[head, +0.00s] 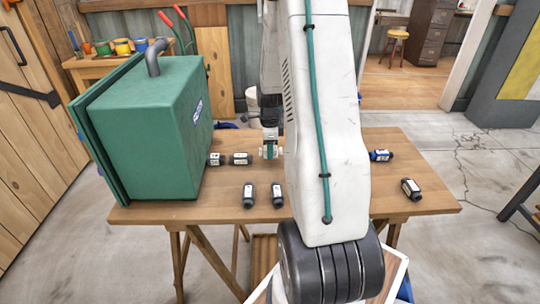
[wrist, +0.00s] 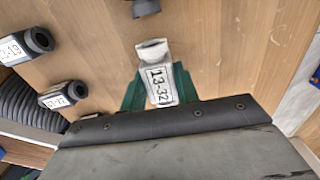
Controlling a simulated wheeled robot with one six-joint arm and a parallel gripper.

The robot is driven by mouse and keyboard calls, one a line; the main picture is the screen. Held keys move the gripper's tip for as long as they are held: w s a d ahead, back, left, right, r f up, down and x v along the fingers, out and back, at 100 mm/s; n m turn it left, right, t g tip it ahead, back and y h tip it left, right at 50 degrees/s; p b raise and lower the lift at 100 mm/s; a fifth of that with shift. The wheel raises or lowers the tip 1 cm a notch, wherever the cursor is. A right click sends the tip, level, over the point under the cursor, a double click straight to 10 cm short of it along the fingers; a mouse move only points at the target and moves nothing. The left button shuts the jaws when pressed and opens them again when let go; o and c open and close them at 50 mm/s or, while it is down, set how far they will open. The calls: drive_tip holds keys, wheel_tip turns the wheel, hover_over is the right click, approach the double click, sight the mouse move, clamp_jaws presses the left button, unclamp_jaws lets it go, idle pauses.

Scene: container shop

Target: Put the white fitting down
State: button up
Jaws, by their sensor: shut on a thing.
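The white fitting (wrist: 153,52) is between the green fingers of my gripper (wrist: 158,92) in the wrist view, with a label reading 13-32 facing the camera. My gripper is shut on it. In the head view my gripper (head: 269,148) is over the back middle of the wooden table (head: 225,208), with a bit of white at its fingers. My arm hides part of the table there. I cannot tell whether the fitting touches the tabletop.
A green box-shaped machine (head: 165,130) stands on the table's left. Dark labelled fittings lie beside it (head: 240,159), at the front (head: 249,195) and (head: 278,195), and to the right (head: 381,155) and (head: 411,188).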

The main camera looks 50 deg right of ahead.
drive_tip(key=shift+f, duration=1.3)
drive_tip(key=shift+f, duration=0.1)
drive_tip(key=o, duration=1.1)
drive_tip(key=shift+c, duration=0.2)
